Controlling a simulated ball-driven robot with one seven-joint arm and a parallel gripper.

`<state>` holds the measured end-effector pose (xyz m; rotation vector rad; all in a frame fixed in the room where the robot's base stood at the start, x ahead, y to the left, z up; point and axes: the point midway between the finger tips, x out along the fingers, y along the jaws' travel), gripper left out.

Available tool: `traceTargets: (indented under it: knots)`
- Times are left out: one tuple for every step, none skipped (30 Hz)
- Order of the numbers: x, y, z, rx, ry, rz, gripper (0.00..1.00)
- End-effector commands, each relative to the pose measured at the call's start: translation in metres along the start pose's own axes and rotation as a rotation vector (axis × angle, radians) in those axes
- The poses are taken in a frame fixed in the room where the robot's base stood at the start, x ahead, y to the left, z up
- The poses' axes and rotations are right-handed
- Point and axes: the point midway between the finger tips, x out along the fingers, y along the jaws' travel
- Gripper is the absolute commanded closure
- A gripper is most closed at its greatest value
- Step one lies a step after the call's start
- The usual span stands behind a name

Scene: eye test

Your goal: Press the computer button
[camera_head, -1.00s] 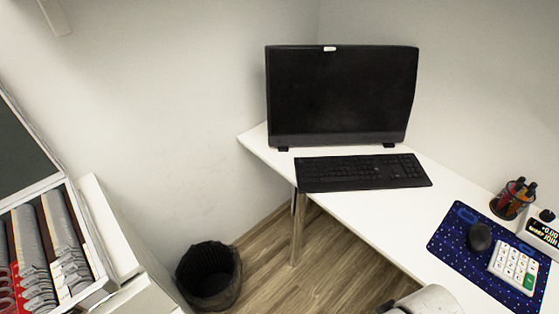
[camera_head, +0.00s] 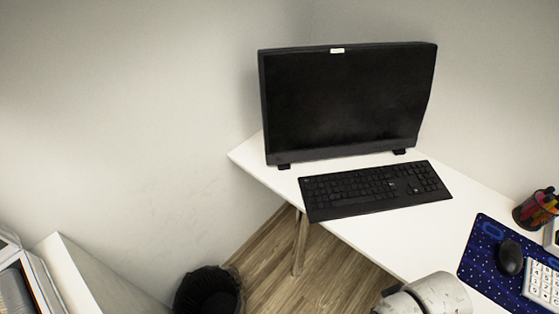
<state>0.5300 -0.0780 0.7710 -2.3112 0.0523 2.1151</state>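The computer (camera_head: 345,105) is a black all-in-one screen standing on two small feet on the white desk (camera_head: 365,240), against the walls. Its screen is dark. A small pale tab (camera_head: 337,51) shows at its top edge; I cannot tell whether this is the button, and no other button can be made out. A black keyboard (camera_head: 375,190) lies in front of the screen. A pale rounded part at the bottom edge seems to be part of my arm. My gripper is not in view.
A blue mat (camera_head: 481,258) with a black mouse (camera_head: 510,258) and a white calculator (camera_head: 543,285) lies at the right, near a pen holder (camera_head: 537,209). A black bin (camera_head: 209,291) stands on the wooden floor. White furniture (camera_head: 75,275) is at lower left.

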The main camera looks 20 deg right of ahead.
Motion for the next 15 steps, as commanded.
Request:
traceTargets:
  knots:
    - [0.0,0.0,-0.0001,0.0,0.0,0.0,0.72]
    - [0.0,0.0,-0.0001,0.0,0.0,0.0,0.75]
    - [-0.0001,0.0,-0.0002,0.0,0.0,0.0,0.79]
    - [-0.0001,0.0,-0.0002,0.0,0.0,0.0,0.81]
    - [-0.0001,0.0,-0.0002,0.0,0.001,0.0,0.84]
    - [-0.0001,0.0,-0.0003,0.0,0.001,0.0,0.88]
    - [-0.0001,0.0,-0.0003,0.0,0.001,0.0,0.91]
    - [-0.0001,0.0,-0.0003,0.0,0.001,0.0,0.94]
    - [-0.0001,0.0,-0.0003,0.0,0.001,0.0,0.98]
    - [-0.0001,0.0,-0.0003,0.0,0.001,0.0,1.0]
    - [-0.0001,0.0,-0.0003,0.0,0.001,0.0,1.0]
    - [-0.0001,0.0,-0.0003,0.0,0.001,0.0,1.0]
    - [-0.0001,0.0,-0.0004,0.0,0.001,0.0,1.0]
    - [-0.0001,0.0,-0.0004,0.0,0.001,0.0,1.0]
    - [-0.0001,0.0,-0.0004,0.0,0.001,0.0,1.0]
